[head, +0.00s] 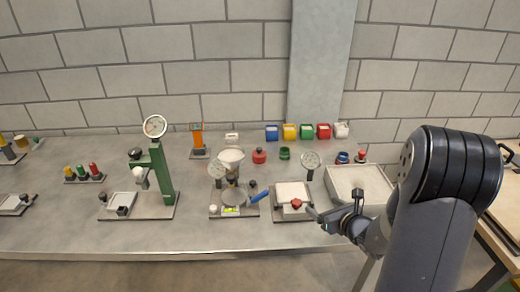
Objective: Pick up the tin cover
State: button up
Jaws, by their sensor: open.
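I cannot tell for sure which thing is the tin cover. A red round piece with a knob (259,156) stands at the back middle of the table, left of a small green open tin (284,153). Another small red piece (361,156) is at the back right, beside a blue one (343,157). A red knob-like piece (297,203) is at the front of a pale square bed (292,192). My gripper (318,217) is open, seen small and from the side, just right of that red knob-like piece. It appears empty; whether it touches anything is unclear.
The grey table (240,243) has a clear front strip. A dial gauge (311,160) stands behind the bed, and a blue-handled tool (259,196) lies left of it. A large pale tray (358,183) is on the right, partly behind my arm. Coloured bins (290,132) line the back.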

aim_at(259, 156)
jog(key=i+j, duration=0.5)
jog(key=i+u, duration=0.1)
jog(key=i, duration=0.25)
